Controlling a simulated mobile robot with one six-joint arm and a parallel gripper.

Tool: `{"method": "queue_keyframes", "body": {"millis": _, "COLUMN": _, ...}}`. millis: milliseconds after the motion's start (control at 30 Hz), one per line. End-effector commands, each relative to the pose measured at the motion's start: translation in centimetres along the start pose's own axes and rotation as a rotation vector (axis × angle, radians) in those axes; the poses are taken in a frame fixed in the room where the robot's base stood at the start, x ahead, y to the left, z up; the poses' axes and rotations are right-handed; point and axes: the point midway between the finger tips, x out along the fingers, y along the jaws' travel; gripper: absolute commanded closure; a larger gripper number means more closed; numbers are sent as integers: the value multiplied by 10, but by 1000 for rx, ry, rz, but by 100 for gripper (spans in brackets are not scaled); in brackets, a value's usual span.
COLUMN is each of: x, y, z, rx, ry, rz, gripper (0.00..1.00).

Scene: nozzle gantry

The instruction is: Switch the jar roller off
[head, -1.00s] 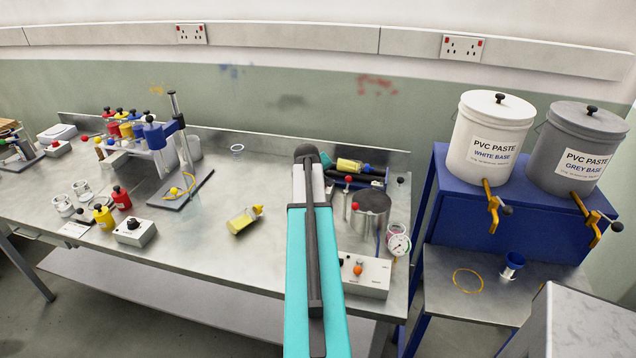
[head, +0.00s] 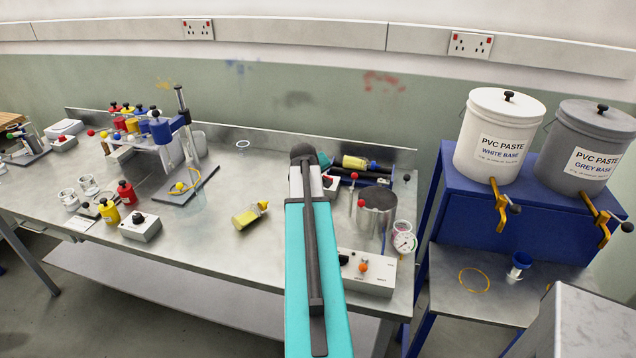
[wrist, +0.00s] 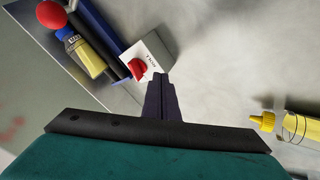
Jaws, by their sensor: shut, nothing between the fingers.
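The jar roller (wrist: 98,38), with dark rollers on a blue frame, is at upper left in the wrist view and at the bench's back right in the head view (head: 376,179).
A metal pot (head: 376,214), a pressure gauge (head: 404,241) and a control box (head: 376,273) stand right of my arm. A yellow bottle (head: 250,215) lies to the left, also in the wrist view (wrist: 294,127). Bare bench lies between it and the switch box.

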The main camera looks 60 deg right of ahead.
Motion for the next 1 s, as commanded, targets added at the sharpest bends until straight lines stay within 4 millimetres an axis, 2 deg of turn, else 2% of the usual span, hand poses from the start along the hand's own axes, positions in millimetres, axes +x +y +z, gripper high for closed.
{"method": "queue_keyframes", "body": {"millis": 600, "x": -66, "y": 5, "z": 6, "rx": 0, "ry": 2, "rz": -1, "gripper": 100}}
{"method": "queue_keyframes", "body": {"millis": 800, "x": -81, "y": 6, "z": 7, "rx": -1, "ry": 2, "rz": -1, "gripper": 100}}
{"method": "queue_keyframes", "body": {"millis": 1000, "x": -86, "y": 7, "z": 7, "rx": -2, "ry": 0, "rz": -2, "gripper": 100}}
